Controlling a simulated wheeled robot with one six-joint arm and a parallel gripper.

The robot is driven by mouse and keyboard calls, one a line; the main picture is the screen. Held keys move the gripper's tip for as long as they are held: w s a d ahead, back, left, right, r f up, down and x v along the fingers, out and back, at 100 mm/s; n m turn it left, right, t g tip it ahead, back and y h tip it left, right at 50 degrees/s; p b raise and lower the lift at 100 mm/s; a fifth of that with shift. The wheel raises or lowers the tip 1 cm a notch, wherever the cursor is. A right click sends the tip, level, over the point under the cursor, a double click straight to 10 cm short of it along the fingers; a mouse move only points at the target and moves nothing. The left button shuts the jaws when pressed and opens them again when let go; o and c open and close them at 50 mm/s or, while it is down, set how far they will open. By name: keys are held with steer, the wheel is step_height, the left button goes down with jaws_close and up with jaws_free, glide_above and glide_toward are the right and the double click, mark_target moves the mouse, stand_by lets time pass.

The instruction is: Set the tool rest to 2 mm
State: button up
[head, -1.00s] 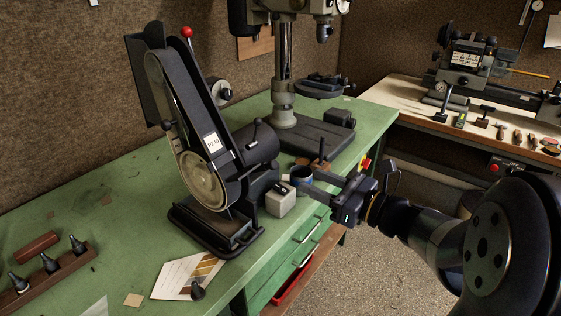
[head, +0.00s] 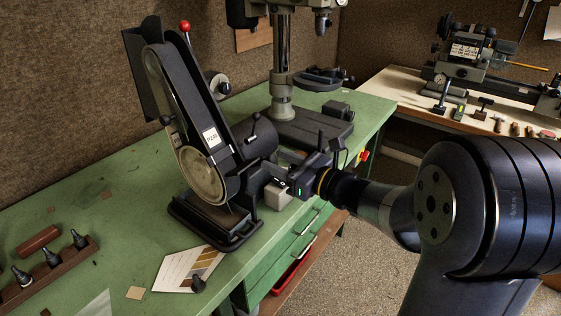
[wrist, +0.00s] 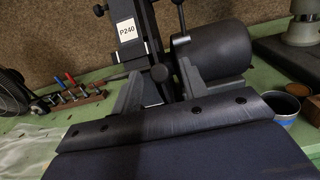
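The belt grinder (head: 190,125) with a P240 label stands on the green bench. In the wrist view its label (wrist: 127,28) and the round motor housing (wrist: 221,55) are close ahead. I cannot clearly make out the tool rest or any 2 mm gap; my gripper and the grinder's dark parts cover that area. My gripper (head: 268,181) is at the grinder's right side, low by its base. In the wrist view its two grey fingers (wrist: 160,82) stand apart, with dark grinder parts behind the gap. I see nothing clearly held. Contact cannot be told.
A tin (wrist: 283,105) shows at right in the wrist view. A drill press (head: 283,80) stands behind. A card (head: 188,270) and a rack of tools (head: 48,271) lie on the bench's near left.

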jaws_close()
stand_by(0.4)
steer(key=shift+w+a+f+b, duration=0.5)
steer(key=shift+a+f+b, duration=0.2)
steer(key=shift+b, duration=0.25)
steer(key=shift+r, duration=0.1)
jaws_free()
steer(key=shift+w+a, duration=0.1)
